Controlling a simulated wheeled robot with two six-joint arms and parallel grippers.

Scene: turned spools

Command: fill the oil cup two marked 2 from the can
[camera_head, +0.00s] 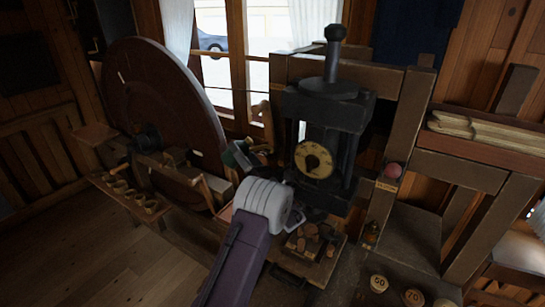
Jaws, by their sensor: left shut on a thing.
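My left arm comes up from the bottom middle, with its pale grey wrist in front of the press. My left gripper (250,163) is mostly hidden behind that wrist and is shut on a small dark green thing (238,154), which looks like the can. It is held tilted beside the big wheel's right edge. Several small cups (130,194) stand in a row on a low shelf at the left, well apart from the green thing. Their marks are too small to read, so I cannot tell which is 2. My right gripper is not in view.
A large dark wheel (160,100) stands behind the cup shelf (100,180).

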